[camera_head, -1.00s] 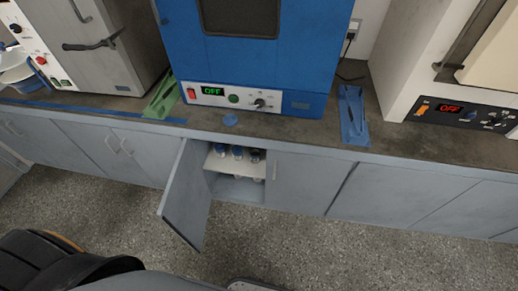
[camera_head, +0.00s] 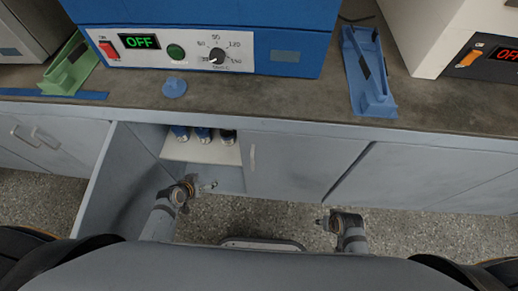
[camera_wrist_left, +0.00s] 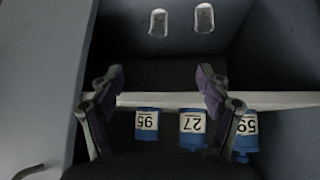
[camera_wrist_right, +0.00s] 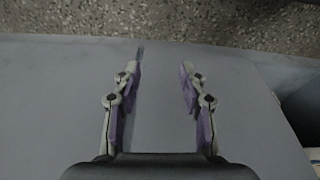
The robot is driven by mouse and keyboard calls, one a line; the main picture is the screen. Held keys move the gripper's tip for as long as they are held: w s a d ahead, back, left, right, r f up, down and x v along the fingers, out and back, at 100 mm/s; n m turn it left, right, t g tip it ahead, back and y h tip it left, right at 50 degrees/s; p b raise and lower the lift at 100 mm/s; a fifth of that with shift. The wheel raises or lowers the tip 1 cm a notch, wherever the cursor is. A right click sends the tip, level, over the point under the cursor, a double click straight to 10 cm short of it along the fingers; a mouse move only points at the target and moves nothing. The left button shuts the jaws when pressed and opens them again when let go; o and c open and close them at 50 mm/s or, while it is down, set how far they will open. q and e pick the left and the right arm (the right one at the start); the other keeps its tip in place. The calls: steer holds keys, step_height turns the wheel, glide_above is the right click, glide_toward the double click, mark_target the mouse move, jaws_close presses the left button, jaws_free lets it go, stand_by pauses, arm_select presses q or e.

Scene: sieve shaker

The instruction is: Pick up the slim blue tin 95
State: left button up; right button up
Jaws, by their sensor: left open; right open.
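Three blue tins stand in a row on the white shelf inside the open cabinet. In the left wrist view the left tin (camera_wrist_left: 147,124) has a label that looks like 95, the middle tin (camera_wrist_left: 193,129) one like 27, and the right tin (camera_wrist_left: 246,135) one like 59. The labels are small and partly upside down, so the reading is uncertain. In the head view the tins (camera_head: 204,134) show below the counter edge. My left gripper (camera_wrist_left: 161,82) is open and empty, in front of the cabinet opening. My right gripper (camera_wrist_right: 159,72) is open and empty, apart from the tins.
The cabinet door (camera_head: 112,185) stands open at left of the opening. The white shelf (camera_head: 190,150) has two pale containers (camera_wrist_left: 158,23) beyond it in the left wrist view. Closed doors (camera_head: 300,165) lie to the right. Above is the counter (camera_head: 225,100) with a blue oven (camera_head: 205,40).

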arm_select(q)
steer(key=w+d+r+m+t+h+b, duration=0.1)
steer(key=w+d+b, duration=0.1)
steer(key=w+d+r+m+t+h+b, duration=0.1)
steer(key=w+d+r+b, duration=0.1)
steer(key=shift+w+d+r, duration=0.1)
steer(key=shift+w+r, duration=0.1)
steer(key=shift+w, duration=0.1)
steer(key=t+h+b, duration=0.1)
steer(key=t, duration=0.2)
glide_toward(224, 140)
steer(key=x, duration=0.2)
steer(key=shift+w+d+f, duration=0.2)
steer(key=b+x, duration=0.1)
steer(key=x, duration=0.4)
steer(key=shift+w+f, duration=0.1)
steer(key=shift+f, duration=0.05)
steer(key=b+x, duration=0.2)
steer(key=x, duration=0.3)
steer(key=shift+w+f, duration=0.1)
steer(key=shift+f, duration=0.05)
steer(key=c, duration=1.3)
arm_select(e)
steer(key=a, duration=0.1)
steer(key=a+t+y, duration=0.1)
steer(key=w+a+t, duration=0.1)
steer(key=shift+a+r, duration=0.4)
arm_select(q)
steer(key=shift+r, duration=0.2)
